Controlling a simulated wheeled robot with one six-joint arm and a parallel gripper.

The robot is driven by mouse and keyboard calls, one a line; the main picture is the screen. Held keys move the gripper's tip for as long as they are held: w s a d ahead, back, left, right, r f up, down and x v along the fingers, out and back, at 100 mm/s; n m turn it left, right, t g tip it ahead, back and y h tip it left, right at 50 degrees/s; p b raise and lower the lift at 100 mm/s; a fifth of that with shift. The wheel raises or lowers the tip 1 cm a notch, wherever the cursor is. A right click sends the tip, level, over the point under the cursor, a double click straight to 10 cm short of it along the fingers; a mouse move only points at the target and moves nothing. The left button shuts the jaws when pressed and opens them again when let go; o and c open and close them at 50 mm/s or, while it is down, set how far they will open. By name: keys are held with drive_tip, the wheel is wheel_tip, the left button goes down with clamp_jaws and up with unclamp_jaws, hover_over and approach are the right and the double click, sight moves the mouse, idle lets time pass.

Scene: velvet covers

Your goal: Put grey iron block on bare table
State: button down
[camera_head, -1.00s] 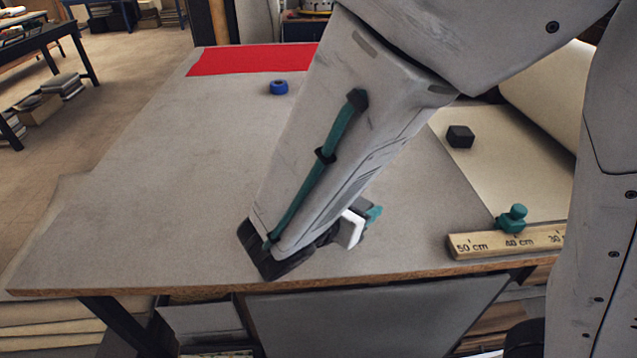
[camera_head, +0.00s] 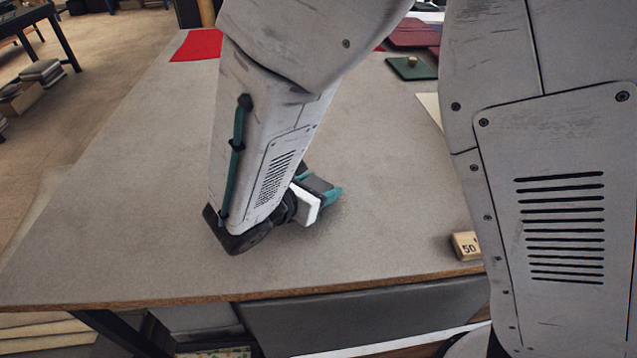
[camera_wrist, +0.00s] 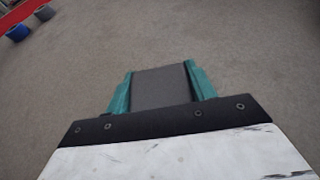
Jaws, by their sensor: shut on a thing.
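My gripper (camera_head: 322,188) is low over the bare grey table (camera_head: 130,210), near its front middle. Its teal fingers are shut on a dark grey block, the grey iron block (camera_wrist: 160,86), which shows between them in the wrist view. In the head view my arm and the fingers cover most of the block. I cannot tell whether the block touches the table.
A red cloth (camera_head: 197,45) lies at the back left. In the wrist view a blue object (camera_wrist: 18,32) and a grey one (camera_wrist: 44,12) sit near it. A green pad (camera_head: 410,68) and dark red covers (camera_head: 415,33) lie at the back right.

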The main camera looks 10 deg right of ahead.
drive_tip(key=shift+f, duration=0.15)
drive_tip(key=c, duration=0.5)
unclamp_jaws()
drive_tip(key=shift+f, duration=0.1)
